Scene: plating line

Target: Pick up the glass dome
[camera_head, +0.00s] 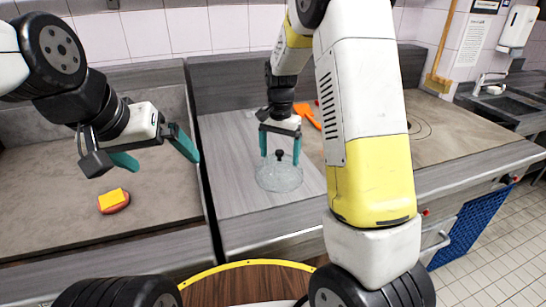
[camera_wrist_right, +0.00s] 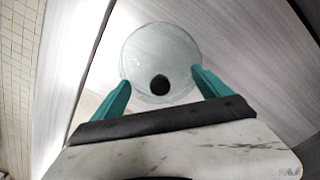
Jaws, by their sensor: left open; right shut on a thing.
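The clear glass dome (camera_head: 279,178) with a black knob is on the grey counter in the middle of the head view. It also shows as a pale round shape in the right wrist view (camera_wrist_right: 158,50). My left gripper (camera_head: 160,160) is open and empty, above the left counter.
An orange object (camera_head: 307,115) lies behind my right gripper. A dark gap separates the two counters. A sink (camera_head: 505,92) is at far right.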

